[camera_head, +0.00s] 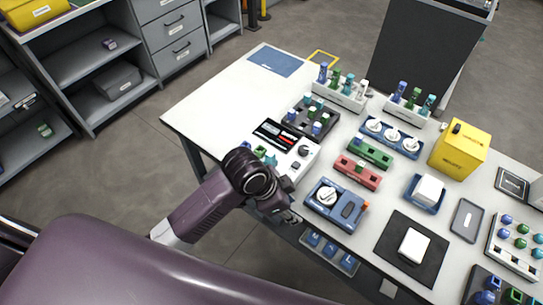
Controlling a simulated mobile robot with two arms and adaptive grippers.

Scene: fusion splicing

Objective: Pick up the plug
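My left arm comes in from the left, and my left gripper (289,217) is at the near edge of the white table (205,95). It is small and dark, partly hidden by my wrist, and I cannot tell whether it is open or holds anything. Several small blue, green and teal plug-like pieces stand in a white rack (341,97) at the back, in a dark tray (311,124), and in a second white rack (407,111). I cannot tell which one is the plug. My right gripper is not in view.
A blue device with a white round part (336,203) stands just right of my gripper. A white panel with a black display (279,139) lies behind my wrist. A yellow box (460,149) stands at the right. The table's back left is mostly clear.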

